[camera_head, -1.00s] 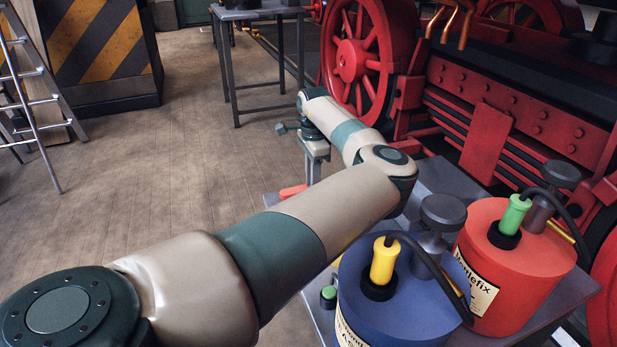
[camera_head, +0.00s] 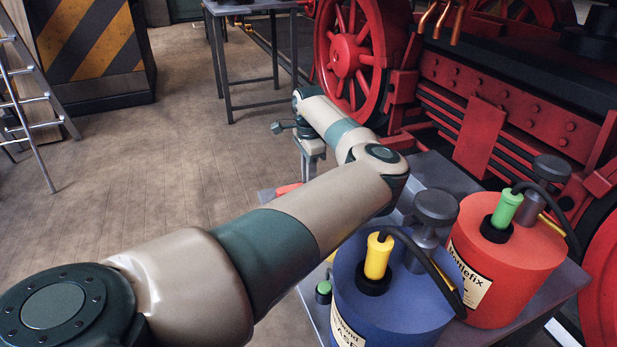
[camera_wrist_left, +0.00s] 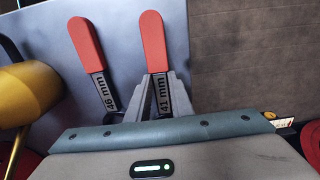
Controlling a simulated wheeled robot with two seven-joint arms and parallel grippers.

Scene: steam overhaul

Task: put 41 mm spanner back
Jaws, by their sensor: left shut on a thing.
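The 41 mm spanner (camera_wrist_left: 154,45) has a red handle and a dark shank marked "41 mm". It lies over a grey surface in the left wrist view, its handle pointing away. My left gripper (camera_wrist_left: 161,88) is shut on its shank, one grey finger on each side. The 46 mm spanner (camera_wrist_left: 88,45), also red-handled, lies just to the left, slightly tilted and apart from it. The spanners' far ends are hidden behind my gripper body. In the head view a red handle (camera_head: 288,188) shows partly beside my arm; which spanner it is I cannot tell. My right gripper is out of view.
A blue canister (camera_head: 390,300) with a yellow handle and a red canister (camera_head: 500,280) with a green one stand on a grey cart (camera_head: 540,310) close to my arm. A red locomotive (camera_head: 510,110) is behind. A ladder (camera_head: 30,110) stands left; the wooden floor (camera_head: 160,170) is open.

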